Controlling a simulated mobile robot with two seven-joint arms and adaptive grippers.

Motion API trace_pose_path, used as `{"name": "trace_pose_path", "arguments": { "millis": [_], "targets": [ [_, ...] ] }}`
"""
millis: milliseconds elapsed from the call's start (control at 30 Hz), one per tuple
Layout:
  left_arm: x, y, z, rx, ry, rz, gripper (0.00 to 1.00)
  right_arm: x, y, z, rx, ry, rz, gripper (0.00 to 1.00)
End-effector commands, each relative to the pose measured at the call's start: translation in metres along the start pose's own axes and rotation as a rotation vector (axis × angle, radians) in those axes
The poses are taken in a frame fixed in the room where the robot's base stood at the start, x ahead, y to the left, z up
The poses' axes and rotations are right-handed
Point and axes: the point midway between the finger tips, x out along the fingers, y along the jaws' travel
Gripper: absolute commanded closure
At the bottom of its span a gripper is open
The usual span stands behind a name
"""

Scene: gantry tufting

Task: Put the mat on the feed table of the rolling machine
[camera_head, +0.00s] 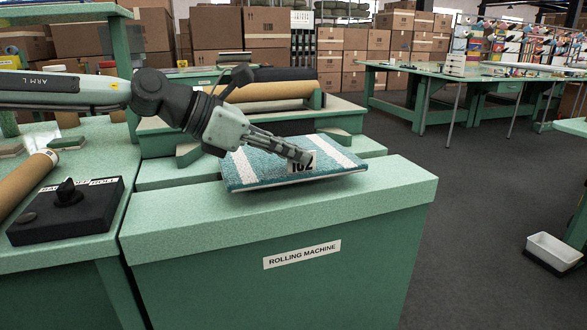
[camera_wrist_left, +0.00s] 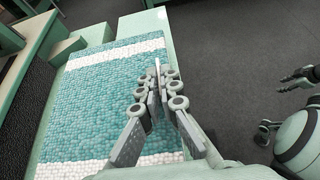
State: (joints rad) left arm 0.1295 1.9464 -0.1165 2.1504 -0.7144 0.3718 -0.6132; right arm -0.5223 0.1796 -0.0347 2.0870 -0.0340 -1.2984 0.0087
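The mat (camera_head: 258,167) is teal with white stripes and lies over the top of the rolling machine (camera_head: 290,225), its near edge along the front cover. Its tufted face is up; it also shows in the left wrist view (camera_wrist_left: 100,100). A number label on its near edge is partly hidden by my fingers. My left gripper (camera_head: 300,157) is at this edge, its fingers close together and apparently shut on the mat; they also show in the left wrist view (camera_wrist_left: 157,85). Part of what looks like my right gripper (camera_wrist_left: 299,77) shows at the right of the wrist view, its opening unclear.
A black control box (camera_head: 66,208) with a knob stands on the left bench. A brown roll (camera_head: 270,92) lies behind the mat. Green tables (camera_head: 430,75) stand at the back right. A white bin (camera_head: 553,250) is on the floor at the right. The floor between is clear.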

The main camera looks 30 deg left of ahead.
Motion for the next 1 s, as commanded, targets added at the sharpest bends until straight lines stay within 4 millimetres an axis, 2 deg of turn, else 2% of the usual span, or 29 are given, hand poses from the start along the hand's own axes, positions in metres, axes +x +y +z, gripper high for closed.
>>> {"name": "trace_pose_path", "arguments": {
  "millis": [200, 533, 733, 1000],
  "targets": [
    [0.014, -0.001, -0.026, -0.003, 0.001, -0.002, 1.00, 0.004, 0.000, 0.001, 0.000, -0.004, -0.001, 0.60],
    [0.015, -0.001, -0.028, 0.000, 0.000, -0.001, 1.00, 0.005, -0.001, -0.002, -0.001, 0.003, -0.002, 0.60],
    [0.015, -0.001, -0.028, -0.001, 0.001, -0.001, 0.75, -0.002, -0.001, -0.006, -0.001, 0.013, -0.001, 0.60],
    [0.015, -0.001, -0.028, -0.001, 0.001, -0.001, 0.74, -0.003, -0.001, -0.007, 0.000, 0.015, -0.001, 0.60]
  ]
}}
